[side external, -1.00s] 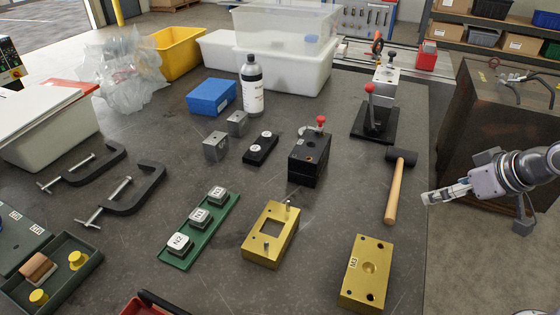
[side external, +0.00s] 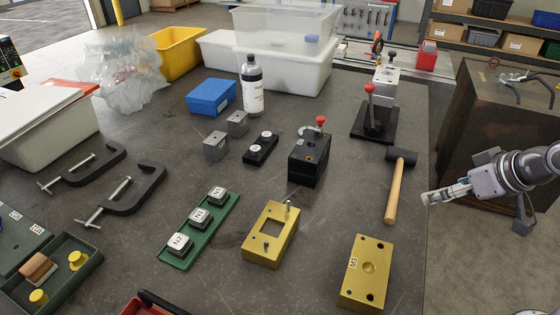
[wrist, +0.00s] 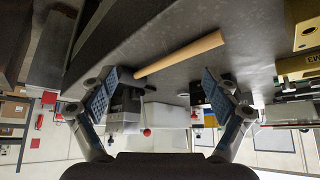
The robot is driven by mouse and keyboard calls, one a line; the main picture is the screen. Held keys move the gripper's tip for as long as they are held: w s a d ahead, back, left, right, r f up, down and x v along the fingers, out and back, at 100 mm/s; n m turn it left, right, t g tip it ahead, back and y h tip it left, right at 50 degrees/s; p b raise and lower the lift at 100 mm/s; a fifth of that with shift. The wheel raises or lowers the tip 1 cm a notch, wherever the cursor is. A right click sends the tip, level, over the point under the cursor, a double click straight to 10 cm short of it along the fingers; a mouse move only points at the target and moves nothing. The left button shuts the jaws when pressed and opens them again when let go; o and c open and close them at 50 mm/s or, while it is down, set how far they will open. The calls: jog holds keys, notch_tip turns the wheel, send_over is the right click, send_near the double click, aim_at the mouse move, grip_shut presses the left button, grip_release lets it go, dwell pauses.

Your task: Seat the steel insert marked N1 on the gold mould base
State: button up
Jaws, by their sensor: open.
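A green tray (side external: 187,259) left of centre holds three steel inserts with white labels. The front insert (side external: 180,243) reads N2. The labels on the middle insert (side external: 199,218) and the back insert (side external: 217,195) are too small to read surely, so I cannot tell which is N1. A gold mould base (side external: 262,250) with an open square pocket and a small pin at its back corner stands right of the tray. My gripper (side external: 428,198) hangs at the right, off the table's edge, far from the inserts. In the wrist view my gripper (wrist: 160,97) is open and empty.
A second gold block (side external: 375,258) with a round recess lies front right. A mallet (side external: 394,190) lies between my gripper and the gold base. A black block with a red knob (side external: 310,155) stands behind the base. Clamps (side external: 130,198) lie left of the tray.

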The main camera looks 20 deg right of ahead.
dwell(0.4)
jog(key=c, duration=0.4)
jog(key=shift+w+a+r, duration=0.2)
jog(key=shift+r, duration=0.05)
jog(key=shift+c, duration=0.7)
jog(key=w+a+r+n+g+y, duration=0.15)
jog(key=w+a+r, duration=0.25)
jog(key=w+a, duration=0.4)
jog(key=w+a+r+n+g+y, duration=0.1)
jog(key=w+a+r+n, duration=0.3)
jog(key=a, duration=0.6)
jog(key=n+g, duration=0.3)
jog(key=n, duration=0.1)
send_near(199, 215)
jog(key=shift+m+t, duration=0.25)
jog(key=x, duration=0.9)
jog(key=shift+s, duration=0.15)
